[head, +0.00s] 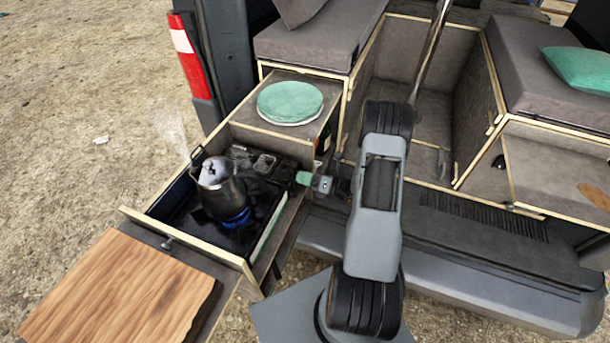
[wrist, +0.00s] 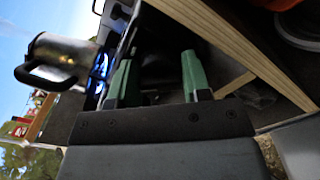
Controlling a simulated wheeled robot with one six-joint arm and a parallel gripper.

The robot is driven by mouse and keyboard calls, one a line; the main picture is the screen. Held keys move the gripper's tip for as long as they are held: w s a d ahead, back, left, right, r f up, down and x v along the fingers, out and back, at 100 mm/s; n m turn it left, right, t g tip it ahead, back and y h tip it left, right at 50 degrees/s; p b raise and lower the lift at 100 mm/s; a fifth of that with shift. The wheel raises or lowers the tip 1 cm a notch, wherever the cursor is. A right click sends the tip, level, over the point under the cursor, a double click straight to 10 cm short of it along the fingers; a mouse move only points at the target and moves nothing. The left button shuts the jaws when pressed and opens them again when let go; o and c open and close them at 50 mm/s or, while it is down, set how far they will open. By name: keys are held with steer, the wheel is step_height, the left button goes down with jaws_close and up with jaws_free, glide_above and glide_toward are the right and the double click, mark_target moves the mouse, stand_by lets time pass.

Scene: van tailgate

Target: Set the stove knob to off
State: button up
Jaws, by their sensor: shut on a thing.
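The black camping stove (head: 262,192) sits in the pulled-out drawer at the left in the head view. A metal pot (head: 216,180) stands on it over a blue flame (head: 236,217). The flame also shows in the wrist view (wrist: 97,72), beside the tilted-looking pot (wrist: 62,55). My gripper (head: 303,178) reaches in from the right at the stove's side. In the wrist view its two green fingers (wrist: 158,76) are shut on the dark stove knob, which is hard to make out in the shadow. The knob is hidden in the head view, so its angle cannot be told.
The drawer's wooden rim (head: 195,240) runs around the stove. A wooden board (head: 115,290) is at the front left. The van bumper (head: 480,280) is at the right.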

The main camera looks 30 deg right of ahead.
steer(key=m+p, duration=0.1)
steer(key=m, duration=0.3)
steer(key=shift+m+p, duration=0.3)
steer(key=shift+f+m+p, duration=0.15)
steer(key=shift+m+p, duration=0.35)
steer(key=shift+m, duration=1.3)
steer(key=o, duration=0.9)
steer(key=b+v, duration=0.2)
steer(key=v, duration=1.2)
steer(key=shift+b, duration=0.3)
